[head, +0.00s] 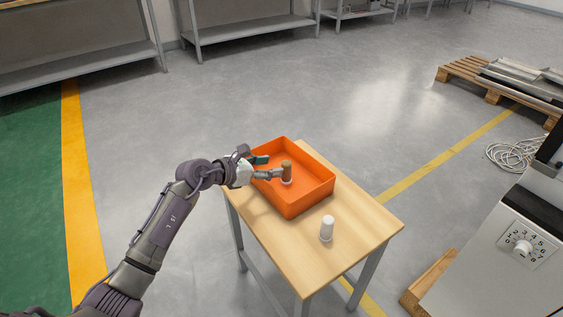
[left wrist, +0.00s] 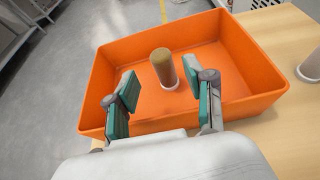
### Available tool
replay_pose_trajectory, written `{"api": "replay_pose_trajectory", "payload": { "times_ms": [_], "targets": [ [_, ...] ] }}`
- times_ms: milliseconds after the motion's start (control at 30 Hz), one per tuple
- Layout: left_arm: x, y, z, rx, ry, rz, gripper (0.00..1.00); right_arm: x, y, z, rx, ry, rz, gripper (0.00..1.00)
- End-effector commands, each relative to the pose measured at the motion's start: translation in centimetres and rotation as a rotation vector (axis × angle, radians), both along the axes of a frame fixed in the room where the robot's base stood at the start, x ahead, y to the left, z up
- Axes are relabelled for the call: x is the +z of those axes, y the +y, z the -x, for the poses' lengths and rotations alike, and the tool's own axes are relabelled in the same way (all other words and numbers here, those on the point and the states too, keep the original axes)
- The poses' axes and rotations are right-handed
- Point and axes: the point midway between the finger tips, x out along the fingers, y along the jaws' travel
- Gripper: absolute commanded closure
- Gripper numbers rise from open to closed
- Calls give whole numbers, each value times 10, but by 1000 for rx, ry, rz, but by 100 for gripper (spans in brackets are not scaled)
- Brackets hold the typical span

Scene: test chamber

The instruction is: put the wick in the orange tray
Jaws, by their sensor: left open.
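A brown cylinder with a white base (head: 287,168), which I take to be the wick, stands upright inside the orange tray (head: 310,199). In the left wrist view the wick (left wrist: 161,66) stands on the tray floor, with the tray walls (left wrist: 250,55) around it. My left gripper (head: 268,167) reaches over the tray's left side. Its teal-padded fingers (left wrist: 167,98) are open and apart, with the wick showing beyond the gap between them. I see nothing held. My right gripper is in neither view.
The tray sits on a small wooden table (head: 300,255). A white cylinder (head: 327,228) stands on the table in front of the tray. A grey machine with a dial (head: 510,250) is at the right. A pallet (head: 480,78) and coiled cable (head: 513,153) lie farther back.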

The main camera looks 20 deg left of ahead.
Motion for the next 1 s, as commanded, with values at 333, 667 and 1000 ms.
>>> {"api": "replay_pose_trajectory", "payload": {
  "times_ms": [333, 667, 1000],
  "targets": [
    [20, 27, 40, -1, 2, -1, 46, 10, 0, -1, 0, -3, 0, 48],
    [44, 2, 51, 22, -61, 222, 46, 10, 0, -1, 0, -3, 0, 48],
    [107, 30, 104, 502, -88, 1498, 46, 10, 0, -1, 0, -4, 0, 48]
  ]
}}
